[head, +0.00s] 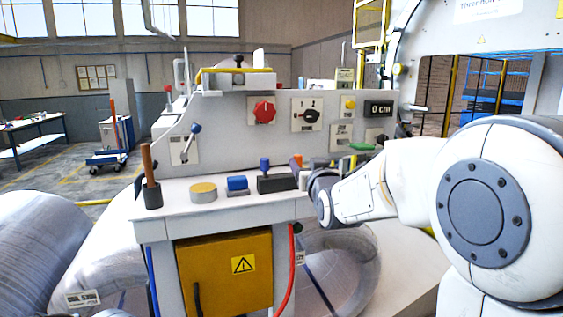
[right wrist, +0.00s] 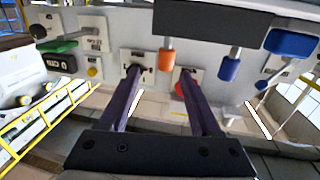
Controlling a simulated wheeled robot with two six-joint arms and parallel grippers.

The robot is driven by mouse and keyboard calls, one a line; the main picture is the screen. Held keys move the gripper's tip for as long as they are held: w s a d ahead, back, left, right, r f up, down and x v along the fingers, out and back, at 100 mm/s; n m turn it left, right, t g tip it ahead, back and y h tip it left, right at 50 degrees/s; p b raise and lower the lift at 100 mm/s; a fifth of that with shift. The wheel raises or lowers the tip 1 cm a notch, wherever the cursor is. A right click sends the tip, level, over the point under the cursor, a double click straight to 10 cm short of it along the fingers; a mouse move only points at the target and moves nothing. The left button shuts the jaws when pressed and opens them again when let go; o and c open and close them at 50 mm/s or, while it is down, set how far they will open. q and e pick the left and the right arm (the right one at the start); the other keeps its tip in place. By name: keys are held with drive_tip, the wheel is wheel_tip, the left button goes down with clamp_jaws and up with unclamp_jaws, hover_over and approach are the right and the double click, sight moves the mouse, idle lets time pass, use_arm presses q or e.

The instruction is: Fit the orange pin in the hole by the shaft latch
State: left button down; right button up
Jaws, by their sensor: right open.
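A small orange pin (head: 297,160) stands upright on the shelf's right part in the head view, partly hidden by my right gripper. In the right wrist view, which looks upside down, the orange pin (right wrist: 167,57) lies beyond and between the fingertips, not held. My right gripper (right wrist: 159,77) is open and empty there, its two dark fingers apart. In the head view, my right gripper (head: 318,188) is beside the pin's right, its fingers mostly hidden. I cannot make out the hole or the shaft latch. My left gripper is not in view.
A black block with a blue pin (head: 264,165), a blue block (head: 237,184), a round tan disc (head: 203,192) and a black cup with a brown rod (head: 151,195) stand on the shelf (head: 175,217). The panel behind carries a red knob (head: 264,110) and green handle (head: 360,146).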

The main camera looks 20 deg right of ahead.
sight(299, 160)
drive_tip(key=w+p, duration=0.2)
drive_tip(key=w, duration=0.1)
drive_tip(key=w+p, duration=0.1)
drive_tip(key=w, duration=0.1)
drive_tip(key=shift+a+f+p, duration=0.1)
drive_tip(key=shift+f+p, duration=0.15)
drive_tip(key=shift+p, duration=0.1)
drive_tip(key=shift+w+f, duration=0.1)
drive_tip(key=shift+w, duration=0.3)
clamp_jaws()
